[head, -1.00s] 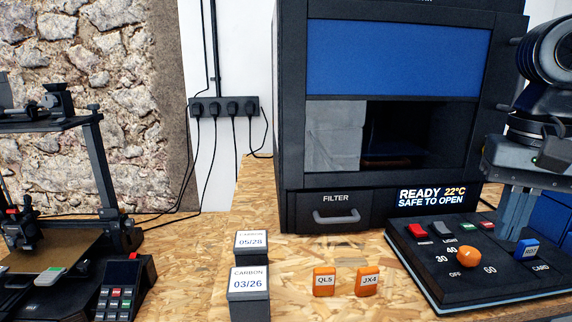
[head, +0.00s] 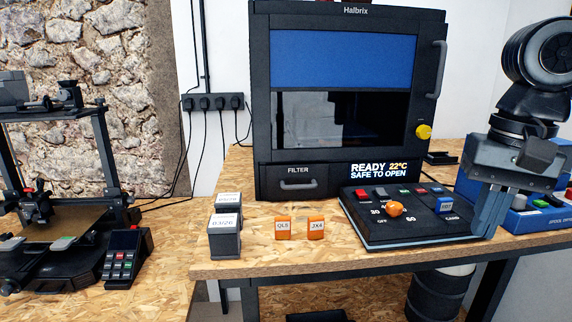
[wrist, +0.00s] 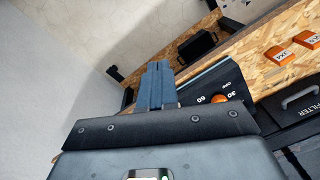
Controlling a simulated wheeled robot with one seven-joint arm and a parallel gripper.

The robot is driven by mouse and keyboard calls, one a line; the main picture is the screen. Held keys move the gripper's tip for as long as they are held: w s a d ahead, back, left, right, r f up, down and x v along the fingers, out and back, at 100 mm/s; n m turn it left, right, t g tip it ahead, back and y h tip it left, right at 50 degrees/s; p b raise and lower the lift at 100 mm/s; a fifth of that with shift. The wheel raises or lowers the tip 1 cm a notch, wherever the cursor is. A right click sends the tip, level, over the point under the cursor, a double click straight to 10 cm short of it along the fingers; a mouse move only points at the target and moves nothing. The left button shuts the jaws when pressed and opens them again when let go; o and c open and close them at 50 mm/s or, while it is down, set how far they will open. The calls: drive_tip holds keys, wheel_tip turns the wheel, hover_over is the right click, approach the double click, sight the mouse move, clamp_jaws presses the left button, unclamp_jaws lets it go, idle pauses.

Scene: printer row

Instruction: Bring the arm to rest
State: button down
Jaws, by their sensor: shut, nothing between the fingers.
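My arm hangs at the right of the head view, with my gripper (head: 490,212) pointing down in front of the right end of the control panel (head: 400,228). Its fingers are together with nothing between them. In the wrist view my gripper (wrist: 157,70) also shows closed, with the panel's orange knob (wrist: 220,99) to its right. The fingers hide part of the panel's right edge; whether they touch it cannot be told.
The black Halbrix enclosure (head: 262,110) reads READY 22°C, SAFE TO OPEN. Two orange tags, QL5 (head: 283,228) and JX4 (head: 316,229), and two carbon filter boxes (head: 224,240) stand on the bench. A blue bin (head: 545,215) is right of my gripper. A printer (head: 60,220) stands left.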

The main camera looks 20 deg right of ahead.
drive_tip(key=w+a+r+n+t+y, duration=0.1)
drive_tip(key=w+a+r+t+y, duration=0.1)
drive_tip(key=w+a+t+y, duration=0.75)
drive_tip(key=w+a+r+n+t+y, duration=0.15)
drive_tip(key=w+a+t, duration=0.3)
drive_tip(key=a, duration=1.05)
drive_tip(key=s+d+f+m+t+h, duration=0.25)
drive_tip(key=s+f+m+h, duration=0.25)
drive_tip(key=s+f+h, duration=1)
drive_tip(key=s+d+f+n+y, duration=0.1)
drive_tip(key=s+f+n, duration=0.2)
drive_tip(key=s, duration=0.5)
drive_tip(key=s+d+f+n+g+y, duration=0.1)
drive_tip(key=s+n, duration=0.3)
drive_tip(key=s, duration=0.4)
drive_tip(key=s+d+f+n+g+y, duration=0.1)
drive_tip(key=s+f+n, duration=0.3)
drive_tip(key=s, duration=0.4)
drive_tip(key=shift+d+f, duration=0.35)
drive_tip(key=shift+d, duration=0.35)
drive_tip(key=shift+w, duration=0.1)
